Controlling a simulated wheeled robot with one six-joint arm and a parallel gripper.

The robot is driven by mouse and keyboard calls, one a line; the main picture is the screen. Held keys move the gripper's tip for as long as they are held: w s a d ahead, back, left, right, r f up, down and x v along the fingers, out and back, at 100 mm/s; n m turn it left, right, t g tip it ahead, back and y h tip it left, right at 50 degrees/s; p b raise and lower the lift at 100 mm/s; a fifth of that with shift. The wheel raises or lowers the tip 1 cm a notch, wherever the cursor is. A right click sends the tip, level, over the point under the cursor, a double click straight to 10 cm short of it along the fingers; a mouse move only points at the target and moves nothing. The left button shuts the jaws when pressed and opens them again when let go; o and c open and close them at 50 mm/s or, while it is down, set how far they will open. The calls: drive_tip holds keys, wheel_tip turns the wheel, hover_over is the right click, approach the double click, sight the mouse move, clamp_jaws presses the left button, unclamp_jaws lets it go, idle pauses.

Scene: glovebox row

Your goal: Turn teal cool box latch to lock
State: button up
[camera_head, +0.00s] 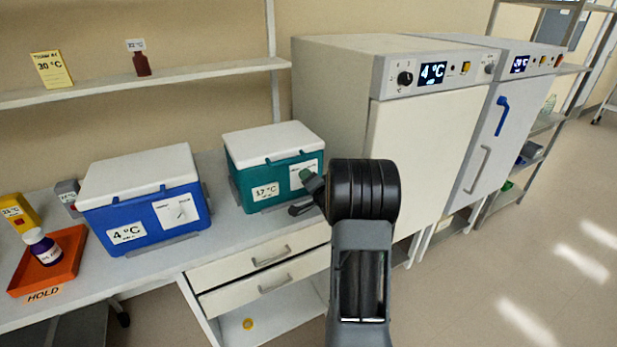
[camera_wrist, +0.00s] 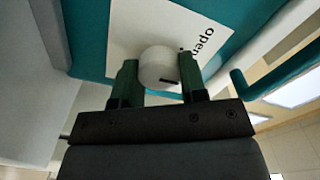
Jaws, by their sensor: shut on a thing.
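The teal cool box (camera_head: 246,183) stands on the bench with its white lid down and a 17 °C label on its front. Its white round latch knob (camera_wrist: 158,66) sits on a white plate (camera_wrist: 125,35) that reads "open", upside down in the wrist view. My gripper (camera_wrist: 159,72) is shut on the knob, with one green finger on each side. A dark mark shows on the knob's lower right. In the camera_head view my gripper (camera_head: 308,180) is at the box's front right and hides the knob. The rest of the plate's writing is hidden.
A blue cool box (camera_head: 100,222) labelled 4 °C stands to the left. A white cabinet (camera_head: 335,80) stands close on the right. Drawers (camera_head: 235,265) are below.

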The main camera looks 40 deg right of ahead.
drive_tip(key=m+p, duration=0.1)
drive_tip(key=m, duration=0.3)
drive_tip(key=shift+m, duration=0.3)
drive_tip(key=shift+f+m+p, duration=0.2)
drive_tip(key=shift+m+p, duration=0.8)
drive_tip(key=shift+m, duration=1.2)
drive_tip(key=o, duration=0.9)
drive_tip(key=shift+o, duration=0.2)
drive_tip(key=shift+s, duration=0.1)
drive_tip(key=s+a+b, duration=0.1)
drive_tip(key=s+a, duration=0.1)
drive_tip(key=s, duration=1.1)
drive_tip(key=shift+s, duration=0.3)
